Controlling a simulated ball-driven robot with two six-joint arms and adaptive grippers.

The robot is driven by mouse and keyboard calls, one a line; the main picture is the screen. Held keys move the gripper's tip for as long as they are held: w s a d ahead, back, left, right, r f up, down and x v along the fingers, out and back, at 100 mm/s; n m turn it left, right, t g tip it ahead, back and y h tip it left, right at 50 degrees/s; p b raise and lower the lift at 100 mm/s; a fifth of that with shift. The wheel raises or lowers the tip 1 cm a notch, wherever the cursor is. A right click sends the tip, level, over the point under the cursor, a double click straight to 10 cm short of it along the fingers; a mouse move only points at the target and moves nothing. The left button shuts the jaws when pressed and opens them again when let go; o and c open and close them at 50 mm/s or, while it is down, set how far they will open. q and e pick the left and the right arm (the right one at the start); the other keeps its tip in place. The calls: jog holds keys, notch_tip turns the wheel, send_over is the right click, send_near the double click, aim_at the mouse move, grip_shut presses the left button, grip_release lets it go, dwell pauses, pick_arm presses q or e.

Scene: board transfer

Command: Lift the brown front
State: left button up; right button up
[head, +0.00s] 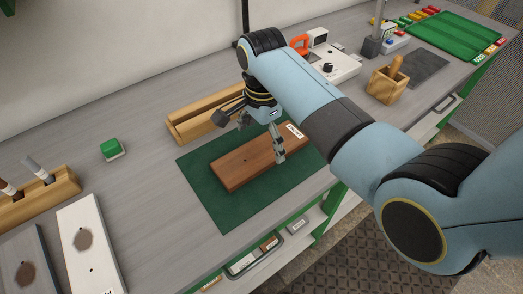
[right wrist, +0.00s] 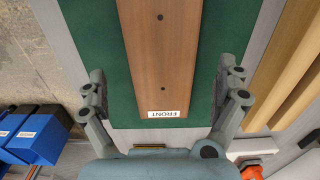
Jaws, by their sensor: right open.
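The brown front (head: 240,171) is a flat wooden board with small dark holes and a white label at one end. It lies on a dark green mat (head: 216,207) on the grey bench. In the right wrist view the brown front (right wrist: 160,62) runs down the middle, its label reading FRONT. My right gripper (head: 263,134) is open above the labelled end. In the right wrist view its fingers (right wrist: 162,88) stand apart, one on each side of the board, with visible gaps. I cannot tell their exact height above the mat. My left gripper is not in view.
A wooden rack (head: 180,136) lies just behind the mat. A green button block (head: 113,149) and a white board (head: 88,245) are at left. A wooden box (head: 386,88) and a green tray (head: 458,38) are at right. Blue bins (right wrist: 38,135) show in the right wrist view.

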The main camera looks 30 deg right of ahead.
aim_at(262, 151)
notch_tip(262, 151, down, 4)
jog(key=shift+w+r, duration=0.1)
jog(key=shift+w, duration=0.05)
jog(key=c, duration=1.4)
